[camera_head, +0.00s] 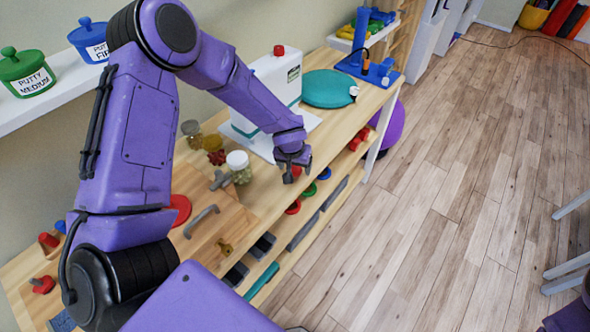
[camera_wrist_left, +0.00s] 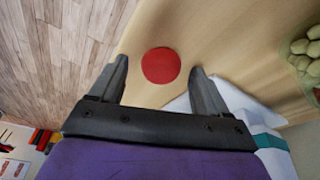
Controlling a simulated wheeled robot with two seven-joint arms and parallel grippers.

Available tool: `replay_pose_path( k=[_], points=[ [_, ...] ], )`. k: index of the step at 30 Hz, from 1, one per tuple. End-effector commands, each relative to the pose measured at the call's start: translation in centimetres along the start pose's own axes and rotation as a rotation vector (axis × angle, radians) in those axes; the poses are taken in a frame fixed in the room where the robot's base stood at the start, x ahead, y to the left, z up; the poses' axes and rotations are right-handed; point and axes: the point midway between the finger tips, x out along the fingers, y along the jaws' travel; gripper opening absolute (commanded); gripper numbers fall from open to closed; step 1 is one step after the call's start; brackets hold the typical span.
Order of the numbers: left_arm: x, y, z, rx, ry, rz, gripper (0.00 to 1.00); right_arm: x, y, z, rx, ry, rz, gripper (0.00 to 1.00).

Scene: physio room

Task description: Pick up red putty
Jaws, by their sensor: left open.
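The red putty (camera_wrist_left: 161,65) is a round, flat-looking red disc on the light wooden table top in the left wrist view. In the head view only a small red part of it (camera_head: 297,171) shows, beside my left gripper near the table's front edge. My left gripper (camera_head: 291,172) points down over it and is open. In the left wrist view the putty appears between the fingertips of my left gripper (camera_wrist_left: 160,70), with a gap on each side. The gap in height between fingertips and putty is hard to tell. My right gripper is not in view.
A jar with a white lid (camera_head: 239,167) stands left of my gripper. Behind are a white box with a red cap (camera_head: 276,80) and a turquoise disc (camera_head: 328,88). A lower shelf (camera_head: 283,228) holds weights and rings. The wooden floor at right is mostly clear.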

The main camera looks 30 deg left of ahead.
Motion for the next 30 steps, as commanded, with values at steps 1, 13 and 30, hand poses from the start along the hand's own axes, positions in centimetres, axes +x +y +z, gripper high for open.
replay_pose_path(
  k=[1,13,30],
  points=[
    [-0.1,0.0,0.0,0.000,0.000,0.000,0.77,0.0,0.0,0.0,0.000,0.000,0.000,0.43],
    [-0.1,0.0,0.0,0.000,0.000,0.000,0.16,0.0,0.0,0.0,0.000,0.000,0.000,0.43],
    [-9.1,2.0,1.3,0.002,0.006,0.006,0.16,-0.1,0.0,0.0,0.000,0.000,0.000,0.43]
  ],
)
